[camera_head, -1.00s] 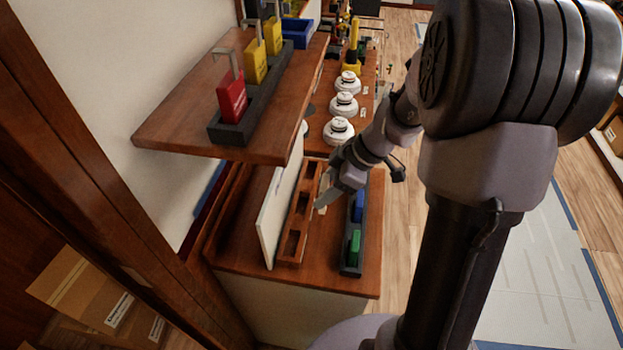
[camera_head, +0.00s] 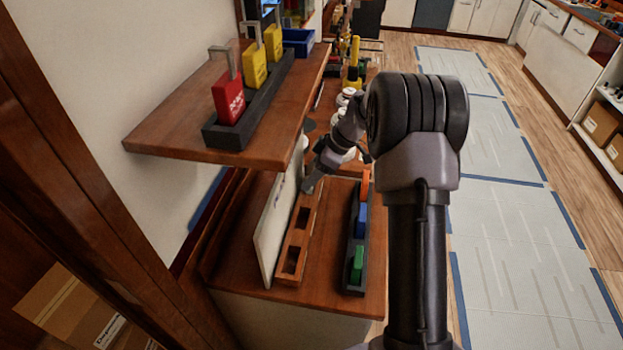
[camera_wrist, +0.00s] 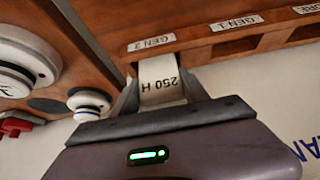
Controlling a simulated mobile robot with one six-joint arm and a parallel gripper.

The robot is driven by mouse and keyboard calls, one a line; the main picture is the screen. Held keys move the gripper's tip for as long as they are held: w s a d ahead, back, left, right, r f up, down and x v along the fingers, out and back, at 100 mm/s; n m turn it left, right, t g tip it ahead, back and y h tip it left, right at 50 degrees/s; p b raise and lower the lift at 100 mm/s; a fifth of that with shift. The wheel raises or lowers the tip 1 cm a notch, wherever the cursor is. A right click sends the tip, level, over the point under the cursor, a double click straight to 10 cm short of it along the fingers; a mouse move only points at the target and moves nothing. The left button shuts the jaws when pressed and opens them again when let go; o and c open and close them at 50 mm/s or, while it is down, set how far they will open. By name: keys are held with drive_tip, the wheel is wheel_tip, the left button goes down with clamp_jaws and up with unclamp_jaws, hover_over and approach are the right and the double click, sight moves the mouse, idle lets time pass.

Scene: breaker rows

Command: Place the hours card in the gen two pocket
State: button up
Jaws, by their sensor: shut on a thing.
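My gripper (camera_wrist: 160,90) is shut on the hours card (camera_wrist: 160,76), a white card marked 250 H, which reads upside down in the wrist view. The card's far end is at the wooden pocket rack (camera_wrist: 196,40), just under the GEN 2 label (camera_wrist: 151,42). I cannot tell whether its end is inside that pocket or only in front of it. In the head view my gripper (camera_head: 309,185) is over the far part of the rack (camera_head: 283,279). The card cannot be made out there.
The GEN 1 pocket (camera_wrist: 235,48) beside it looks empty. A white board (camera_head: 268,235) stands left of the rack. A dark holder (camera_head: 349,279) with coloured blocks lies right. White round detectors (camera_wrist: 24,62) are close by.

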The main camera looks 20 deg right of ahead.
drive_tip(key=shift+f, duration=0.15)
drive_tip(key=shift+f, duration=0.2)
drive_tip(key=o, duration=1.4)
drive_tip(key=shift+r, duration=0.1)
drive_tip(key=shift+c, duration=0.2)
drive_tip(key=p+v, duration=0.4)
drive_tip(key=v, duration=0.8)
drive_tip(key=shift+r, duration=0.15)
